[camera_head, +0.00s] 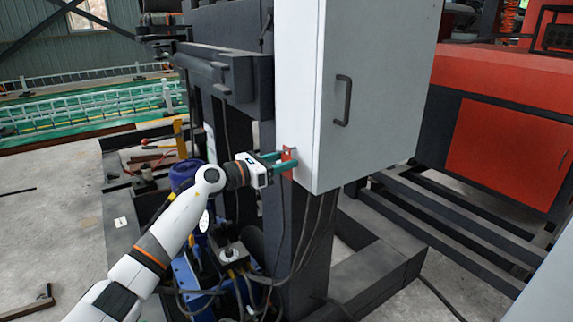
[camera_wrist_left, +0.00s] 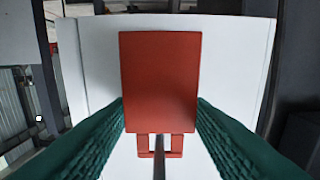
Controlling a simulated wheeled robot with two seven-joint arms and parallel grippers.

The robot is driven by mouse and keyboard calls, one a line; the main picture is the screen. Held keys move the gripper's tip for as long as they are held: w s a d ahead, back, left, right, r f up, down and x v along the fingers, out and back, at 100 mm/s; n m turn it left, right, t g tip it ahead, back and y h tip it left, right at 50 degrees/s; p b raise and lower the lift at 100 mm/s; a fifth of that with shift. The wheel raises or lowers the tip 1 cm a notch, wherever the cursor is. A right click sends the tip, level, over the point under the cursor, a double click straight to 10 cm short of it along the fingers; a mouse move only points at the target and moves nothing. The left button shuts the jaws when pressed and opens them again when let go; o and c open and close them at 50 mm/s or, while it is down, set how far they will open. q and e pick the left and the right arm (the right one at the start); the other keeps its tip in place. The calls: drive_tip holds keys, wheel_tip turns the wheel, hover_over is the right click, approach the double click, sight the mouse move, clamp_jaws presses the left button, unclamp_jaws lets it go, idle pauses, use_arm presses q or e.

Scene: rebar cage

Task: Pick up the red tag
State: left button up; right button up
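The red tag (camera_head: 288,155) is at the lower left edge of the white cabinet's side in the head view. In the left wrist view the tag (camera_wrist_left: 159,82) is a flat, upright red rectangle, with a small red frame-like piece below it. My left gripper (camera_head: 279,160) has its green fingers spread, with the tips at the tag. In the wrist view the fingers (camera_wrist_left: 160,105) reach its left and right lower edges. I cannot tell whether they touch it. My right gripper is not in view.
The white cabinet (camera_head: 375,100) with a dark handle stands right behind the tag. Dark steel posts and hanging cables lie below and left. A red machine (camera_head: 500,125) is at the right. Open floor and green-white barriers (camera_head: 85,100) are at the far left.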

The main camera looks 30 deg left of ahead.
use_arm(q)
drive_tip(key=shift+c, duration=1.3)
